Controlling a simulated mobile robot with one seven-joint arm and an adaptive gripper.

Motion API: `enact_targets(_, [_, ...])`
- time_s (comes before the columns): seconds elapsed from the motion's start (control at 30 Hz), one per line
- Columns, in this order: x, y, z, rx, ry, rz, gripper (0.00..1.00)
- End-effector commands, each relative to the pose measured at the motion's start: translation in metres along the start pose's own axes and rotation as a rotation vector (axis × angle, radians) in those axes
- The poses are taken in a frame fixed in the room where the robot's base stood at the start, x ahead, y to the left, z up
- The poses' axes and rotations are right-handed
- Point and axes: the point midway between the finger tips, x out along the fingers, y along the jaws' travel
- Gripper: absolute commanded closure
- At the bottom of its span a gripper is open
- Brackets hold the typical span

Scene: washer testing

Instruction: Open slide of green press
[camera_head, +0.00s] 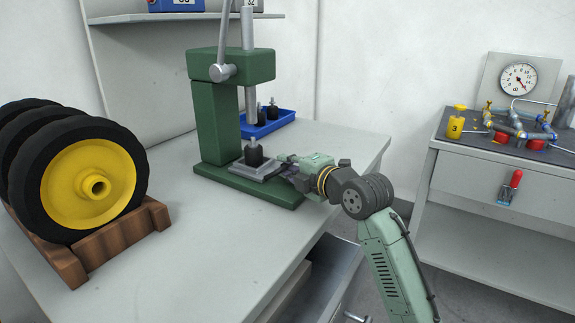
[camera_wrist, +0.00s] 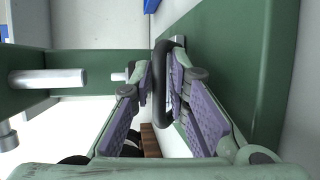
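The green press (camera_head: 218,125) stands on the grey worktop, with a round silver ram and a lever at its top. My gripper (camera_head: 290,166) is at the front right edge of the slide. In the wrist view the dark looped slide handle (camera_wrist: 159,88) lies between the purple pads of my gripper (camera_wrist: 161,82).
Black wheels with a yellow hub (camera_head: 92,184) sit in a wooden rack (camera_head: 150,213) at left. A blue tray (camera_head: 285,117) with dark parts is behind the press. An open drawer (camera_head: 330,270) is below the worktop. A second bench (camera_head: 480,180) stands at right.

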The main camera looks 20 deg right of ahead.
Motion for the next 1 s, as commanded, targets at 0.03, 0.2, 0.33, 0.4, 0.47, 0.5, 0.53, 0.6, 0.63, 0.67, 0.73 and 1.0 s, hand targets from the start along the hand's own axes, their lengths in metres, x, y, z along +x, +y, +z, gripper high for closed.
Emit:
enact_targets(0.03, [0.000,0.000,0.000,0.000,0.000,0.000,0.90])
enact_targets(0.2, [0.000,0.000,0.000,0.000,0.000,0.000,1.00])
enact_targets(0.33, [0.000,0.000,0.000,0.000,0.000,0.000,1.00])
enact_targets(0.4, [0.000,0.000,0.000,0.000,0.000,0.000,1.00])
enact_targets(0.47, [0.000,0.000,0.000,0.000,0.000,-0.001,1.00])
enact_targets(0.5, [0.000,0.000,0.000,0.000,0.000,-0.001,1.00])
enact_targets(0.53, [0.000,0.000,0.000,0.000,0.000,-0.001,1.00])
enact_targets(0.6, [0.000,0.000,0.000,0.000,0.000,-0.001,1.00])
enact_targets(0.63, [0.000,0.000,0.000,0.000,0.000,-0.001,1.00])
enact_targets(0.67, [0.000,0.000,0.000,0.000,0.000,-0.001,1.00])
enact_targets(0.73, [0.000,0.000,0.000,-0.001,0.000,-0.001,1.00])
enact_targets(1.0, [-0.013,-0.008,0.006,0.001,-0.003,0.001,1.00])
